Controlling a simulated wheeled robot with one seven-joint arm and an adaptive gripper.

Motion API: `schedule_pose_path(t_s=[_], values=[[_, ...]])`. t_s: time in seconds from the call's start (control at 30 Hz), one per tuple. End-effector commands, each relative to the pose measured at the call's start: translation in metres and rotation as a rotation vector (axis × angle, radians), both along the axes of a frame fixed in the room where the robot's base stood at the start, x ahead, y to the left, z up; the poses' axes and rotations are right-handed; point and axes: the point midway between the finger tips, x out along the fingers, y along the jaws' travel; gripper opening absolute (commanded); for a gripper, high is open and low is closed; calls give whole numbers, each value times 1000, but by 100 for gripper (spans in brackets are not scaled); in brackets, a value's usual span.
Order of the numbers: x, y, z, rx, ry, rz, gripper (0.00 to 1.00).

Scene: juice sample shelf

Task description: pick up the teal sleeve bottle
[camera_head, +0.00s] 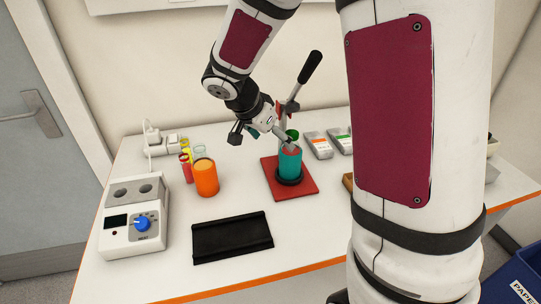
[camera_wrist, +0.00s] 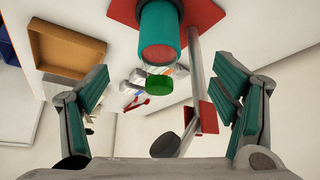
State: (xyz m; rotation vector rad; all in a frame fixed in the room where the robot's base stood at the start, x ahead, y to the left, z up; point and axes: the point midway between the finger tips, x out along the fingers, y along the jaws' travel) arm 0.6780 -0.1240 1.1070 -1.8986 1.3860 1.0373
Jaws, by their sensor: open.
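The teal sleeve bottle (camera_head: 290,164) stands upright in a black ring on the red base (camera_head: 310,188) of a lever press. In the wrist view the teal bottle (camera_wrist: 159,22) is at the top middle, its reddish top facing the camera. A green cap (camera_head: 292,134) shows just above the bottle; it also shows in the wrist view (camera_wrist: 168,88). My gripper (camera_head: 262,131) is above and to the left of the bottle, beside the press post. Its teal-padded fingers are spread wide in the wrist view (camera_wrist: 178,82), with the bottle beyond them and nothing gripped.
The press lever with its black handle (camera_head: 311,67) rises close behind my gripper. An orange bottle (camera_head: 205,179) and several small tubes (camera_head: 187,172) stand to the left. A black tray (camera_head: 232,238) lies in front. A grey device (camera_head: 136,216) stands at far left. Labelled trays (camera_head: 319,145) lie behind right.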

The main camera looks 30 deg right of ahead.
Motion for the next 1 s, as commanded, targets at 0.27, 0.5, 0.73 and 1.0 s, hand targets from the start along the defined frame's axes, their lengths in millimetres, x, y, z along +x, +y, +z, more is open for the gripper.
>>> schedule_pose_path(t_s=[0.27,0.5,0.73,1.0], values=[[6,-24,-39,1,4,-4,80],[12,-41,-66,1,1,-3,80],[14,-48,-78,1,2,-1,80],[19,-66,-106,0,2,-2,80]])
